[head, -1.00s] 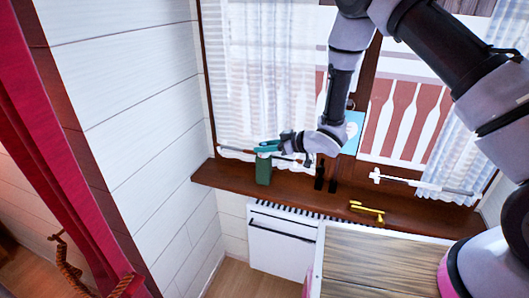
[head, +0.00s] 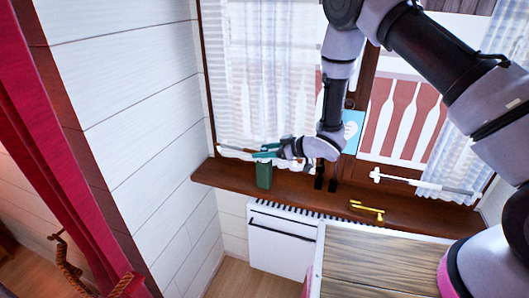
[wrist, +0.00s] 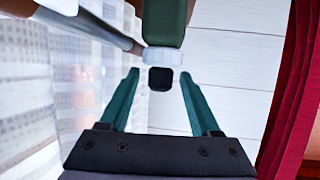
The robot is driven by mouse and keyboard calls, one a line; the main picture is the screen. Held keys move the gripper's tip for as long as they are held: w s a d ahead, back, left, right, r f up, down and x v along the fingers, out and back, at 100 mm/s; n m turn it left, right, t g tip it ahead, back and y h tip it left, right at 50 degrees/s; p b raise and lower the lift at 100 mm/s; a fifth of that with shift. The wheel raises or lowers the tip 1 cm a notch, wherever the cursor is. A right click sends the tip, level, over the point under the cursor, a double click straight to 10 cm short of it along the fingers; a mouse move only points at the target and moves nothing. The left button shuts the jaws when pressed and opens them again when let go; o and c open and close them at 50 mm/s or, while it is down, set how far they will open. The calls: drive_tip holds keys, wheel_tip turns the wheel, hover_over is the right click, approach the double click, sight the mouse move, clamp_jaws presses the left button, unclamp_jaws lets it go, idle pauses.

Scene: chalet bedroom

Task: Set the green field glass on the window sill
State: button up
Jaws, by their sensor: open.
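The green field glass (head: 264,174) stands upright on the brown window sill (head: 225,178), near its left end. In the wrist view the green field glass (wrist: 165,22) shows at the top centre, with a pale ring and a dark end towards me. My gripper (head: 262,150) is just above and to the right of it. Its teal fingers (wrist: 158,90) are spread open with nothing between them, and the field glass is beyond their tips, apart from them.
Two dark upright objects (head: 325,180) stand on the sill to the right. A yellow handle-like object (head: 368,209) is further right. A curtain rod (head: 235,149) runs close behind my gripper. A white radiator (head: 282,240) and a wooden-topped table (head: 370,270) are below.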

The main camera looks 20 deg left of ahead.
drive_tip(key=v, duration=1.2)
drive_tip(key=shift+f, duration=0.1)
drive_tip(key=shift+s, duration=0.1)
